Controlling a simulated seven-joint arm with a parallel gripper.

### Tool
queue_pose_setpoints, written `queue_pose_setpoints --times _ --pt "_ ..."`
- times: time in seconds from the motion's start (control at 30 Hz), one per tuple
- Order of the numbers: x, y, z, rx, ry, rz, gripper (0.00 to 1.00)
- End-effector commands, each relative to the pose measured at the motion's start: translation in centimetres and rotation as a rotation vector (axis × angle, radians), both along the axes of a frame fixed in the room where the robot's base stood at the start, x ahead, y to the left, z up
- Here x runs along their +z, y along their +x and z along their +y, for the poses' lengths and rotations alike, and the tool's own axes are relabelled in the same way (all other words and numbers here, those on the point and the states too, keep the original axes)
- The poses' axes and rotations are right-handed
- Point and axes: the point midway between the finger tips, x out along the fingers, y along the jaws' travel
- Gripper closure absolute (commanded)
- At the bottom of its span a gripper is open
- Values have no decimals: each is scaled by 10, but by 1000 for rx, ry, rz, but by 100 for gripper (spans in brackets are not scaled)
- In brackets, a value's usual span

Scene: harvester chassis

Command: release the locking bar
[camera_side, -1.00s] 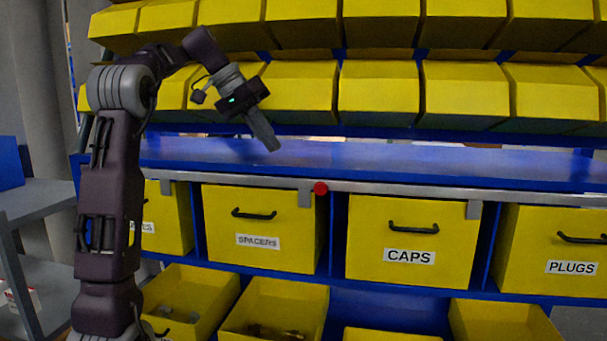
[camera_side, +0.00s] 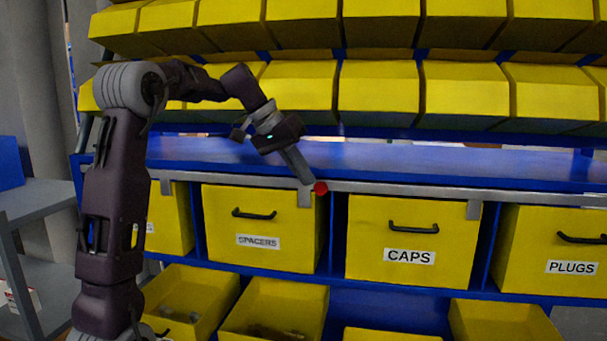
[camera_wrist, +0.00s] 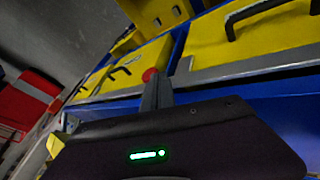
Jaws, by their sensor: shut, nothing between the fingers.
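The locking bar (camera_side: 418,189) is a long grey strip running across the front of the drawer row, with tabs hanging down over the drawer fronts. A red knob (camera_side: 320,188) sits on it between the SPACERS and CAPS drawers. My gripper (camera_side: 307,181) is shut and empty, its tips pointing down and right, right beside the red knob. I cannot tell whether they touch. In the wrist view the fingers (camera_wrist: 157,92) point at the red knob (camera_wrist: 150,75), just beyond their tips, and the bar (camera_wrist: 245,69) runs off to the right.
The SPACERS drawer (camera_side: 259,222), CAPS drawer (camera_side: 411,235) and PLUGS drawer (camera_side: 551,240) are closed behind the bar. A blue shelf (camera_side: 420,160) lies above them, with yellow bins (camera_side: 378,93) overhead. Open yellow bins (camera_side: 275,310) stand below.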

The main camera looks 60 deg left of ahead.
Motion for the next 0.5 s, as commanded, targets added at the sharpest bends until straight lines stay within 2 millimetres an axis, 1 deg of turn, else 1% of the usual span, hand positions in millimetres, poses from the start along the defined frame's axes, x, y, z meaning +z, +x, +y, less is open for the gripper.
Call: queue_pose_setpoints --times 0.07,0.2,0.3,0.5 --pt "0 4 -5 -3 0 0 100" --pt "0 22 -23 -6 0 0 100" --pt "0 32 -32 -3 0 0 100" --pt "0 37 -36 0 -1 0 100"
